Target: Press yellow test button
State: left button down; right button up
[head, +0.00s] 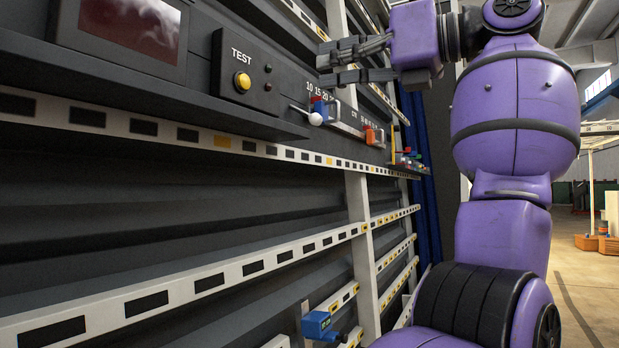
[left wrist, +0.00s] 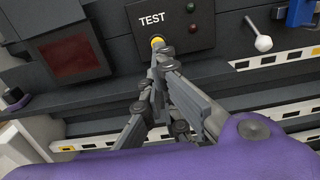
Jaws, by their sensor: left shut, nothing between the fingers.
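The yellow test button (head: 242,82) sits on a dark panel under the white word TEST, with two small lamps to its right. It also shows in the left wrist view (left wrist: 157,40), partly hidden behind my fingertips. My left gripper (head: 322,67) is shut and empty. In the head view its fingers point left toward the TEST panel, with a clear gap between the fingertips and the button. In the left wrist view the fingertips (left wrist: 165,56) appear just below and right of the button. My right gripper is not in view.
A dark reddish screen (head: 130,28) is left of the panel. A lever with a white ball knob (head: 315,118) and a blue part, and an orange-red part (head: 373,135), stick out right of the button. Marked white rails (head: 200,283) run below. Open floor lies at right.

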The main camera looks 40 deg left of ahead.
pick_arm(q)
jog(key=p, duration=0.2)
send_near(248, 82)
jog(key=a, duration=0.4)
jog(key=s+a, duration=0.1)
jog(key=a, duration=0.1)
jog(key=shift+r, duration=0.25)
jog(key=shift+w+a+f, duration=0.15)
jog(key=shift+a, duration=0.3)
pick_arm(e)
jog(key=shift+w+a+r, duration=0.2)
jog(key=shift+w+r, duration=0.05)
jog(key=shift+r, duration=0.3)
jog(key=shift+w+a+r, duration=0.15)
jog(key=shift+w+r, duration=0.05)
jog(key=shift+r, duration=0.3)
